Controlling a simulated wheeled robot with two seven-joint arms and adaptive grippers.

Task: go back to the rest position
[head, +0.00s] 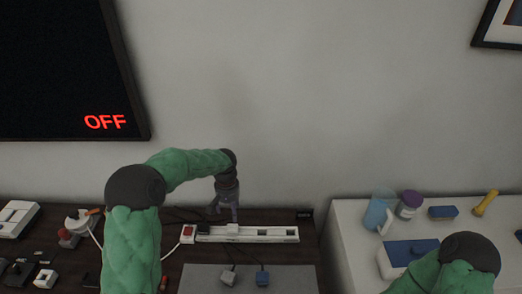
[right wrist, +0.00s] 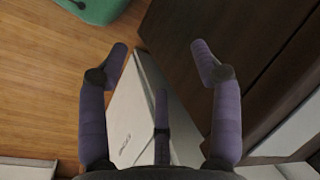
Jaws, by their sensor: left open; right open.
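My left gripper (head: 227,208) is at the end of the green arm from the left. It hangs fingers down just above the left part of the white power strip (head: 270,235) and is open. A white plug (head: 232,229) sits on the strip below it; whether the fingers touch it I cannot tell. My right arm bends at the lower right of the head view, its gripper out of that frame. In the right wrist view my right gripper (right wrist: 160,58) is open and empty, fingers spread above the floor.
A grey mat (head: 205,283) with a white plug (head: 228,275) and a blue-grey plug (head: 262,278) lies before the strip. A white cabinet (head: 348,235) at right carries a blue pitcher (head: 377,214) and jar (head: 409,204). A wall screen (head: 60,65) reads OFF.

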